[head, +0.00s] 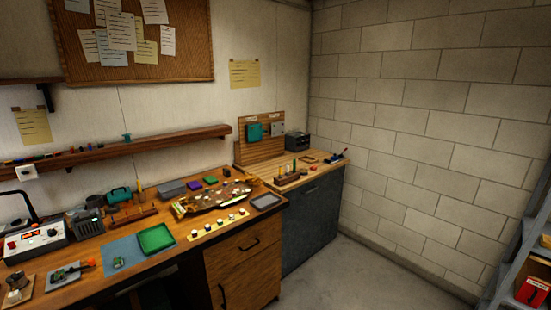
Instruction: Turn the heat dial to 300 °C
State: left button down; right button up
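In the head view, a white and black bench unit (35,242) with a small red patch and knob-like details on its front stands at the left end of the wooden workbench (190,262). It may carry the heat dial, but its markings and any dial setting are too small to read. A dark grey boxy device (87,222) stands just right of it, its front details also unclear. Neither of my grippers is in view.
A green tray (156,239) lies on a blue mat, with a small circuit board (66,273) to its left. A wall shelf (115,150) runs above the bench. A lower side cabinet stands beyond, and a ladder (520,250) is at right. Floor between is clear.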

aim_at(52, 232)
jog(key=u, duration=1.75)
